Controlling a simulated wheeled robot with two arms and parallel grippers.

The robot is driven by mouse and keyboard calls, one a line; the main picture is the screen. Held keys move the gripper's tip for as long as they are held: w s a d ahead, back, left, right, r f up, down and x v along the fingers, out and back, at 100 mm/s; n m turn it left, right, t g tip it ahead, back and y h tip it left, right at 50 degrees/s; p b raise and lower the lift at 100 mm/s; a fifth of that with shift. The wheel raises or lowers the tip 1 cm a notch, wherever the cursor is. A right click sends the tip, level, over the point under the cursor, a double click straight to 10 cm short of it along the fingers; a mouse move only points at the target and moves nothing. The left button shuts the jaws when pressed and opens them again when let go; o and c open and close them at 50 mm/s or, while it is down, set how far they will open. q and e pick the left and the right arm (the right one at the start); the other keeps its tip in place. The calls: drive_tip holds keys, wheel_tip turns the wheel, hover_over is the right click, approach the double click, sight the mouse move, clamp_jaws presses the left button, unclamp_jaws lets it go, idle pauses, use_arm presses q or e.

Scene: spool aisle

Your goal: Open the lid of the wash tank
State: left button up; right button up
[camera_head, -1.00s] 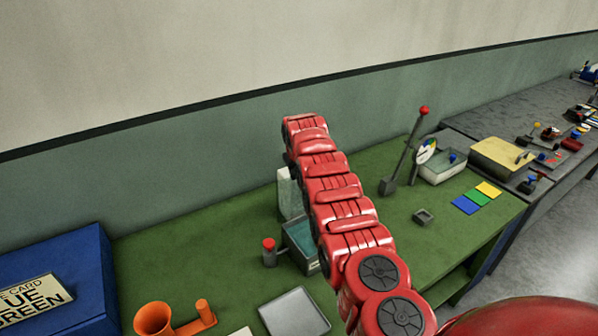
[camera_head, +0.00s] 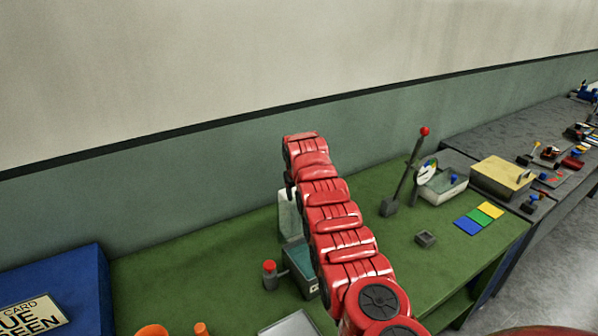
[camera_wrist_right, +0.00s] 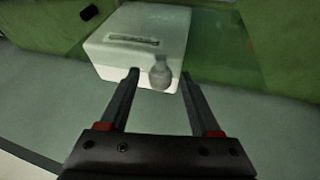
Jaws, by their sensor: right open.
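A grey-teal tank (camera_head: 300,265) stands on the green bench in the head view, partly hidden behind my red right arm. A pale upright block (camera_head: 288,215) shows just behind it. In the right wrist view a white box (camera_wrist_right: 120,45) with a dark slot in its top lies ahead of the fingers, and a grey rounded knob (camera_wrist_right: 160,75) stands at its near edge. My right gripper (camera_wrist_right: 161,74) is open, with the knob between its fingertips in the picture; I cannot tell whether they touch it. Which part is the lid is unclear. My left gripper is not in view.
A red-topped post (camera_head: 269,275) stands left of the tank. A red-balled lever (camera_head: 408,170), a small grey block (camera_head: 426,239) and coloured tiles (camera_head: 479,218) are to the right. A blue box (camera_head: 60,285) is at far left. The wall runs close behind the bench.

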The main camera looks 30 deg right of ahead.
drive_tip(key=shift+s+a+r, duration=0.2)
drive_tip(key=shift+s+r, duration=0.15)
drive_tip(key=shift+r, duration=0.1)
drive_tip(key=b+v, duration=0.4)
drive_tip(key=v, duration=1.1)
drive_tip(key=shift+r, duration=0.1)
